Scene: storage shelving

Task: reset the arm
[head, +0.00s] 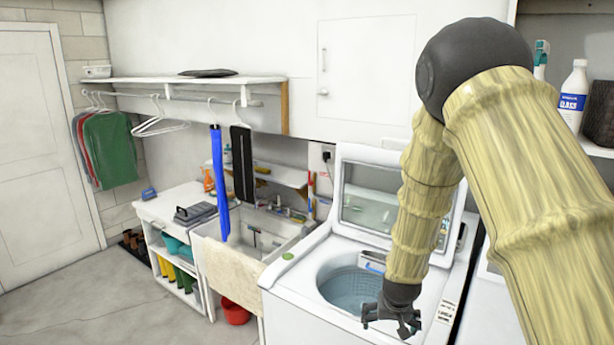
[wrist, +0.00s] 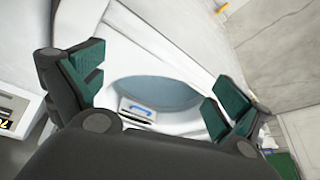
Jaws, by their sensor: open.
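My arm (head: 430,190) reaches in from the right of the head view, bends at a dark elbow joint and hangs downward. My gripper (head: 392,322) is at its lower end, over the front right part of the open washing machine (head: 300,290). In the wrist view my gripper (wrist: 155,85) has its two green-padded fingers spread wide apart with nothing between them. The washer's round opening (wrist: 160,92) shows beyond the fingers.
The washer's raised lid (head: 372,205) stands behind my forearm. A sink (head: 250,238) is left of the washer. A shelf with a white bottle (head: 573,92) is at the upper right. Hanging clothes (head: 108,150) are at the far left. The floor (head: 95,300) at the left is clear.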

